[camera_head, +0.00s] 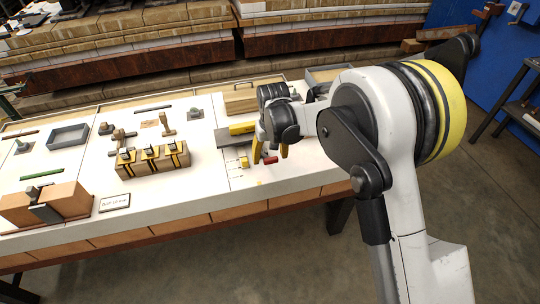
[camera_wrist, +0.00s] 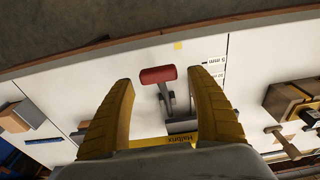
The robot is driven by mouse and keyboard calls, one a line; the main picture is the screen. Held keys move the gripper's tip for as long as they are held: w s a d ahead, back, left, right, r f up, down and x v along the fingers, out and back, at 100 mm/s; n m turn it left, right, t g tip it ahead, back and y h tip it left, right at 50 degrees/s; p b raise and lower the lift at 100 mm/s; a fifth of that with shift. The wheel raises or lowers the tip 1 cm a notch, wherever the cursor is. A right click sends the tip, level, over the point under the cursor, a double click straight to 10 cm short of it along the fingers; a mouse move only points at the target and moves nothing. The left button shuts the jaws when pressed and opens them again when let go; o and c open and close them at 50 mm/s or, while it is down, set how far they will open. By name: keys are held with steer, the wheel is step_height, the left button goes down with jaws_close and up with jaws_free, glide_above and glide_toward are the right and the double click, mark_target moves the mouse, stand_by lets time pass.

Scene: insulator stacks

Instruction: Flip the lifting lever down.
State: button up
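The lifting lever has a red cross handle (camera_wrist: 158,75) on a grey metal arm (camera_wrist: 165,100). In the wrist view the handle lies between and slightly beyond my fingertips, not visibly touching either. In the head view the red handle (camera_head: 271,160) shows just under the fingers, near the table's front edge. My gripper (camera_head: 270,155) has yellow fingers spread apart and empty; it also shows in the wrist view (camera_wrist: 160,82). The lever's base is partly hidden by my gripper, and its exact tilt is hard to tell.
The white table (camera_head: 225,190) holds a wooden block with black-and-yellow stripes (camera_head: 152,160) left of my gripper, a grey tray (camera_head: 68,136) and a wooden block with a clamp (camera_head: 45,203). A yellow piece (camera_head: 242,128) is close beside my gripper. Floor lies open in front.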

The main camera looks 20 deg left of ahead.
steer(key=shift+r, duration=0.1)
step_height(320, 180, up, 12)
steer(key=s, duration=0.1)
steer(key=shift+d, duration=0.35)
steer(key=shift+s+d, duration=0.1)
steer(key=s+d+r+m+t, duration=0.1)
steer(key=s+d+r, duration=0.1)
steer(key=d+r, duration=0.35)
steer(key=s+d+r+m+t, duration=0.1)
steer(key=s+d+r, duration=0.1)
steer(key=d, duration=0.6)
steer(key=s+d+r+m, duration=0.1)
steer(key=s+d+r, duration=0.25)
steer(key=d, duration=0.25)
steer(key=s+d+f+m+t, duration=0.2)
steer(key=s+d+m+t, duration=0.1)
steer(key=s+d, duration=1.2)
steer(key=shift+d+f+t+h, duration=0.25)
steer(key=shift+d+t+h, duration=0.15)
steer(key=shift+d+t, duration=0.15)
